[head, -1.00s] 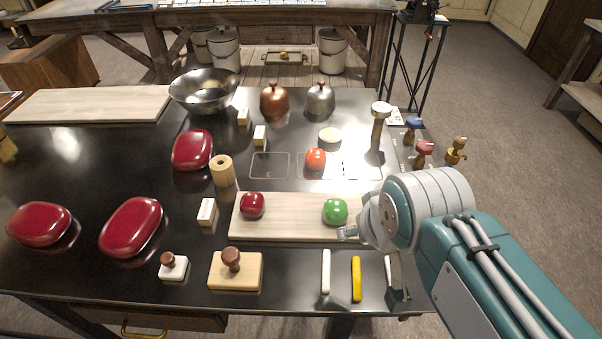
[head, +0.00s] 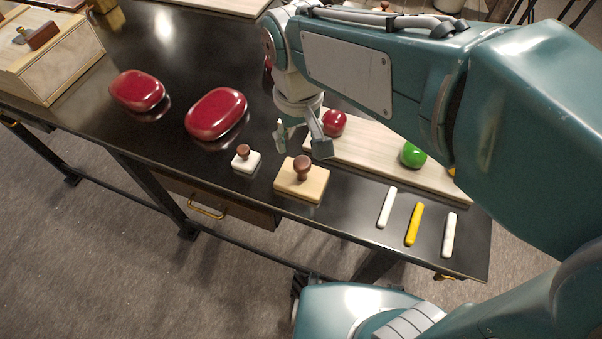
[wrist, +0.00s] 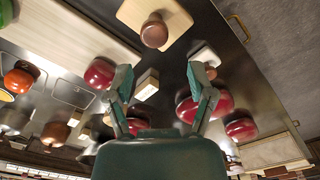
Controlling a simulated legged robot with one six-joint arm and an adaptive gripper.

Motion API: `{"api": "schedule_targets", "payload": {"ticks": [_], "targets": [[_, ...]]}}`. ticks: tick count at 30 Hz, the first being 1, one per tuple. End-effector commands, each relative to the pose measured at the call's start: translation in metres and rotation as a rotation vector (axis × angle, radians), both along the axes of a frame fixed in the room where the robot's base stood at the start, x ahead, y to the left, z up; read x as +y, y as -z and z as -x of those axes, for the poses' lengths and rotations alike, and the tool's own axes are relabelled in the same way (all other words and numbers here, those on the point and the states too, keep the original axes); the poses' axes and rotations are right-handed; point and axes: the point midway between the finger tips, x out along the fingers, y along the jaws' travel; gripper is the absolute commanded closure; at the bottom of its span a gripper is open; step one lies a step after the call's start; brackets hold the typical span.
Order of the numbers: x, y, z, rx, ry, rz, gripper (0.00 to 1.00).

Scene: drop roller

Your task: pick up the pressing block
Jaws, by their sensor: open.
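Two knobbed blocks stand near the table's front edge, and I cannot tell which one is called the pressing block. The larger is a pale wooden block (head: 314,190) with a round brown knob (head: 302,166). The smaller is a white block (head: 245,166) with a brown knob, to its left. My gripper (head: 301,143) is open and empty, above and just behind the two blocks. In the wrist view the wooden block (wrist: 180,16) is at the top, beyond my open gripper (wrist: 160,72).
A pale board (head: 370,157) with a red fruit (head: 333,123) and a green fruit (head: 412,154) lies right of the gripper. Red oval lidded shapes (head: 215,113) lie to the left. White and yellow sticks (head: 413,224) lie at the front right. The table drops off in front.

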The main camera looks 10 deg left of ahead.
Motion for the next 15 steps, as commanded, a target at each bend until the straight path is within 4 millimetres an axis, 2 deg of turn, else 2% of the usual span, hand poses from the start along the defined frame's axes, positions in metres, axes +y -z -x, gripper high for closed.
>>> {"api": "schedule_targets", "payload": {"ticks": [4, 10, 15], "targets": [[0.003, 0.012, 0.001, 0.01, -0.01, 0.007, 0.3], [0.002, 0.045, 0.001, 0.009, -0.008, 0.006, 0.3], [0.003, 0.059, 0.0, 0.006, -0.008, 0.005, 0.3]]}}
